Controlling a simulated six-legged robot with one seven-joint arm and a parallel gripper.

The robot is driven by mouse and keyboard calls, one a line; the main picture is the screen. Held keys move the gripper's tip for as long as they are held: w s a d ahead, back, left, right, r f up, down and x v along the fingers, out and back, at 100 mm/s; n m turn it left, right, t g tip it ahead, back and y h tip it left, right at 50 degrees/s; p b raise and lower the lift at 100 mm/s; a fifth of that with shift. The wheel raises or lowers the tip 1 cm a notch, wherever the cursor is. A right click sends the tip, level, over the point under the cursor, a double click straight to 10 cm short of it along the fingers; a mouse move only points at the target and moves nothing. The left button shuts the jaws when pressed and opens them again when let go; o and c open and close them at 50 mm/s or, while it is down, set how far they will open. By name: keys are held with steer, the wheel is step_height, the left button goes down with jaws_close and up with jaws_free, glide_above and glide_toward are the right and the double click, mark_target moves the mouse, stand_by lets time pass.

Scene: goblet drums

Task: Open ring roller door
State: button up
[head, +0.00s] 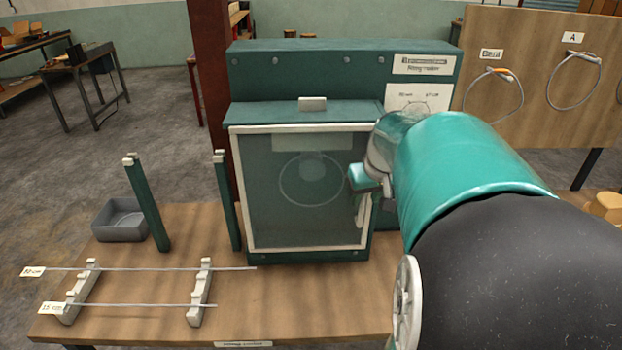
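The ring roller (250,70) is a dark green machine at the back of the wooden bench. Its door (262,215) is a see-through panel in a pale frame and looks shut across the front. A pale ring (283,190) and a round part show dimly behind the panel. My gripper (361,192) is at the right edge of the door, in front of its frame. My arm comes in from the right and covers part of the machine's right side.
Two metal rods (150,268) lie on notched stands (200,292) at the bench's front left. Two green posts (148,203) and a grey bin (118,219) stand behind them. A wooden board (540,90) with hanging rings is at right. Bench space before the machine is clear.

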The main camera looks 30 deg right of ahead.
mark_target(364, 202)
steer(key=shift+x, duration=1.9)
steer(key=shift+c, duration=0.2)
jaws_close()
steer(key=shift+s, duration=0.15)
